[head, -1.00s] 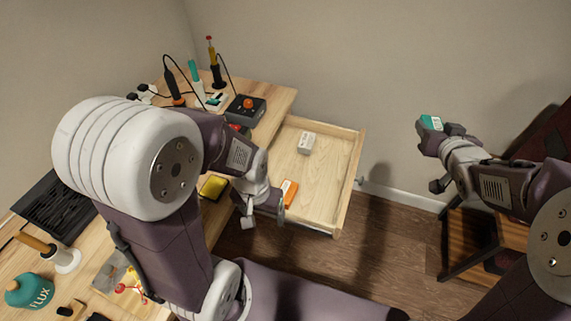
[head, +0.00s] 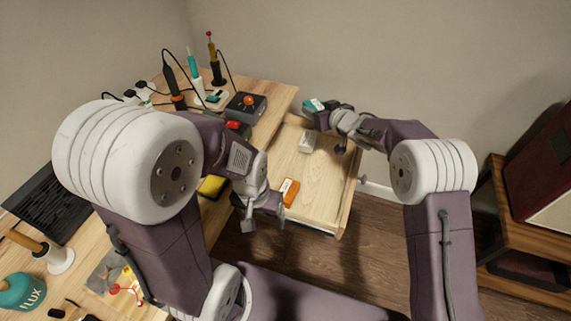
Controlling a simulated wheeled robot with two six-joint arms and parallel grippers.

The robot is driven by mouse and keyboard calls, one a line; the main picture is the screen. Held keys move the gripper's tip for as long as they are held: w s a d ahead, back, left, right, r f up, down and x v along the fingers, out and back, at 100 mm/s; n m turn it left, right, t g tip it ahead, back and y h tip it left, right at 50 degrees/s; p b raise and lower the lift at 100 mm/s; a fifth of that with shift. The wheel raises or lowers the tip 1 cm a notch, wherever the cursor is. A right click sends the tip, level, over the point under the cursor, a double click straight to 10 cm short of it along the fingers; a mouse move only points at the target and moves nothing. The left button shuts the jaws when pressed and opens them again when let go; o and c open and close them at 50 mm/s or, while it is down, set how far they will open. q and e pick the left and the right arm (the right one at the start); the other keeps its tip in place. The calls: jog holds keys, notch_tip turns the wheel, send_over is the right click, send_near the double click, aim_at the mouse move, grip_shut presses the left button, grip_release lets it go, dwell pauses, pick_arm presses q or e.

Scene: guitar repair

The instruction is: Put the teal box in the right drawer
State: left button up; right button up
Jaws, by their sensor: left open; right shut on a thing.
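The teal box (head: 314,104) is small, with a white label on its side. My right gripper (head: 322,116) is shut on it and holds it above the far end of the open drawer (head: 310,183). The drawer is pale wood and pulled out from the bench. Inside it lie a white box (head: 308,141), just below the held box in the picture, and an orange box (head: 290,191) near the front. My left gripper (head: 262,215) is open and empty, beside the drawer's near left corner.
The wooden bench (head: 270,92) on the left holds a black control box (head: 245,107), a soldering iron stand, a yellow sponge (head: 211,187) and a teal flux bottle (head: 22,291). A wooden shelf (head: 495,215) stands at the right. Bare drawer floor shows in the middle.

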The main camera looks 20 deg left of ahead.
jog(key=shift+s+a, duration=0.15)
jog(key=shift+a, duration=0.15)
jog(key=s+a+f+b, duration=0.2)
jog(key=s+f+b, duration=0.2)
jog(key=s+b, duration=0.15)
jog(key=b, duration=0.4)
send_over(290, 166)
notch_tip(290, 166, down, 3)
jog(key=shift+w, duration=0.1)
notch_tip(290, 166, down, 4)
jog(key=shift+f+b, duration=0.1)
jog(key=shift+b, duration=1.05)
jog(key=shift+f+b, duration=0.35)
jog(key=shift+f, duration=0.2)
jog(key=o, duration=1.4)
